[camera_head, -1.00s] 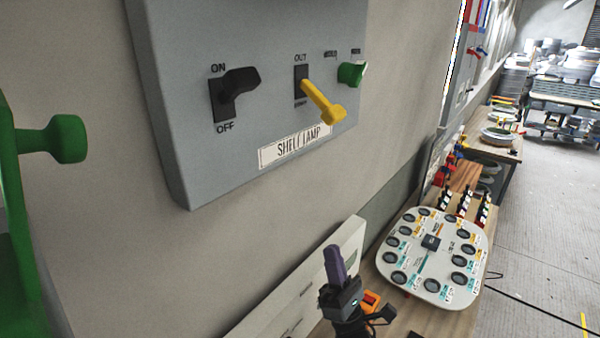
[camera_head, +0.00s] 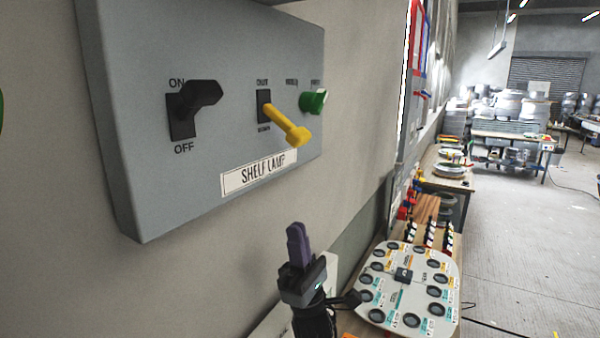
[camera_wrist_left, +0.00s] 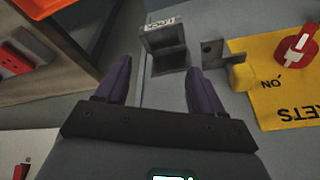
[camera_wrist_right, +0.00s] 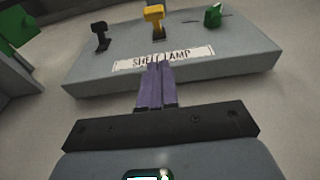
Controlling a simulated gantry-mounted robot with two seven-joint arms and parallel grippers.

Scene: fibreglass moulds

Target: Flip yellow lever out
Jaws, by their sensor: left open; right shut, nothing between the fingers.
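The yellow lever (camera_head: 288,127) sticks out of a grey wall panel labelled SHELF LAMP, and its slot is marked OUT above. Its tip angles down and toward the right. It also shows in the right wrist view (camera_wrist_right: 155,20), beyond my fingers. My right gripper (camera_head: 297,236) is shut and empty, below the panel, its purple fingers pointing up, apart from the lever.
A black ON/OFF lever (camera_head: 198,97) is left of the yellow lever, and a green knob (camera_head: 313,102) is close on its right. A white board with round dials (camera_head: 405,285) lies on the bench below. The left wrist view shows a yellow sheet (camera_wrist_left: 285,75) with a red knob.

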